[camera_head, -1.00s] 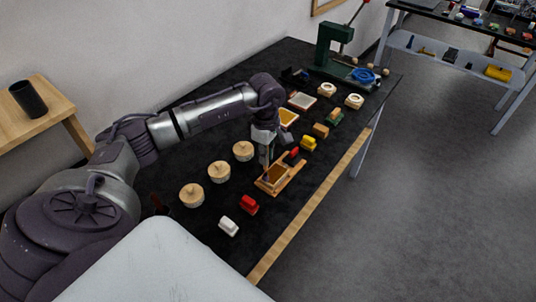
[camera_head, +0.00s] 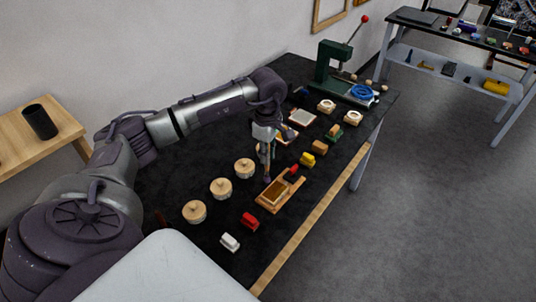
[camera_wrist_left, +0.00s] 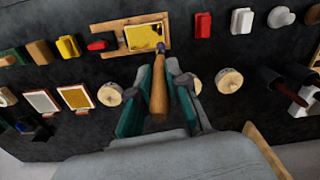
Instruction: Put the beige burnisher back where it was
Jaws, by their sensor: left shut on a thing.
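My left gripper (camera_head: 266,148) is shut on a tan wooden-handled tool that looks like the beige burnisher (camera_wrist_left: 159,88). The tool points downward, and its dark tip (camera_wrist_left: 160,48) is near the edge of a wooden frame tray (camera_wrist_left: 168,33) with a gold sheet in it. In the head view the tray (camera_head: 288,200) lies just right of and below the gripper. Whether the tip touches anything cannot be told. No empty rest for the burnisher can be made out. My right gripper is not in view.
Three round wooden pots (camera_head: 220,188) stand left of the tray. A green press (camera_head: 335,62) stands at the far end.

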